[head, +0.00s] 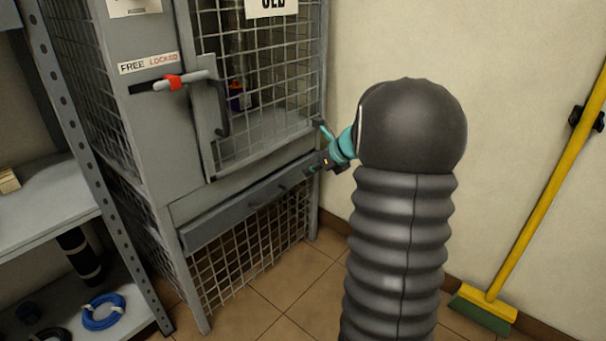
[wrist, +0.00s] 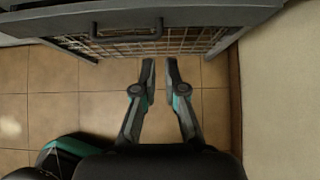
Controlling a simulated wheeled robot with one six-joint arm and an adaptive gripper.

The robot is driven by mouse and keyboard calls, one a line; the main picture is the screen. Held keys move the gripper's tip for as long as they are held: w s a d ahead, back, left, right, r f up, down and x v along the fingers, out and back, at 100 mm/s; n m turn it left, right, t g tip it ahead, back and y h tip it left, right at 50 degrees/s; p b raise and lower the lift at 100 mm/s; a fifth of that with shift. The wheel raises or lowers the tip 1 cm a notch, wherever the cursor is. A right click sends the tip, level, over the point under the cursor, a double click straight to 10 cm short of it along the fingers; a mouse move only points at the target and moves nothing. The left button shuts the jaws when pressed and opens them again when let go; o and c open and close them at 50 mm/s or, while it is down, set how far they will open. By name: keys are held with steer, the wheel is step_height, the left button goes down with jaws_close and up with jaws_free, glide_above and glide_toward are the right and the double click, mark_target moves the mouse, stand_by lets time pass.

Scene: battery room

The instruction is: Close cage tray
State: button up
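The cage tray (head: 228,213) is a grey drawer under the cage door, with a dark handle on its front. Its front panel seems to stand slightly out from the cage frame; how far is hard to tell. In the wrist view the tray (wrist: 205,17) and its handle (wrist: 125,34) cross the top. My gripper (head: 314,171) is near the right end of the tray front. In the wrist view my gripper (wrist: 159,63) has its two fingers apart with nothing between them. Contact cannot be told.
The cage door (head: 262,85) above is mesh, with a red-marked latch (head: 172,82) beside it. A shelf rack (head: 50,215) stands at left. A wall (head: 520,70) is close at right, with a yellow-handled broom (head: 545,195). Tiled floor (head: 262,290) is clear in front.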

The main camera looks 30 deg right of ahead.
steer(key=o, duration=0.3)
steer(key=shift+s+d+f+m+p, duration=0.15)
steer(key=shift+s+d+f+p, duration=0.15)
steer(key=shift+f, duration=0.3)
steer(key=shift+s+d+f+m+p, duration=0.2)
steer(key=shift+s+d+f, duration=0.2)
steer(key=shift+f, duration=0.15)
steer(key=n+t+y+p, duration=0.2)
steer(key=n+t, duration=0.4)
steer(key=n, duration=1.3)
glide_toward(276, 199)
steer(key=p+x, duration=0.1)
steer(key=x, duration=0.9)
steer(key=shift+w+a+f, duration=0.1)
steer(key=shift+w+a, duration=0.1)
steer(key=shift+w, duration=0.05)
jaws_close()
